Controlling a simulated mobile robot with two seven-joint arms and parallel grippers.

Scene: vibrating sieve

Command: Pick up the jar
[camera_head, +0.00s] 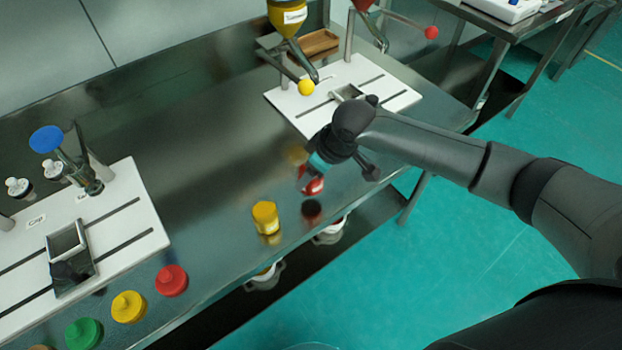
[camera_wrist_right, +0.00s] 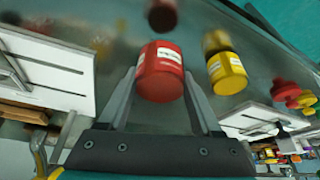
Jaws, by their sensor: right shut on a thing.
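A red jar (camera_head: 313,187) with a white label is held by my right gripper (camera_head: 308,176), above the steel table (camera_head: 215,160). A dark red reflection shows below it with a gap, so the jar is off the surface. In the right wrist view the red jar (camera_wrist_right: 160,75) sits between the two fingers of my right gripper (camera_wrist_right: 160,85), which are shut on its sides. A yellow jar (camera_head: 265,217) stands upright on the table to the left of the red one; it also shows in the right wrist view (camera_wrist_right: 227,73). My left gripper is not in view.
Red (camera_head: 171,280), yellow (camera_head: 128,307) and green (camera_head: 84,333) lids lie at the front left. A white board (camera_head: 130,215) with a metal fixture is at left; another white board (camera_head: 390,100) stands under the dispensers (camera_head: 289,18). The table's middle is clear.

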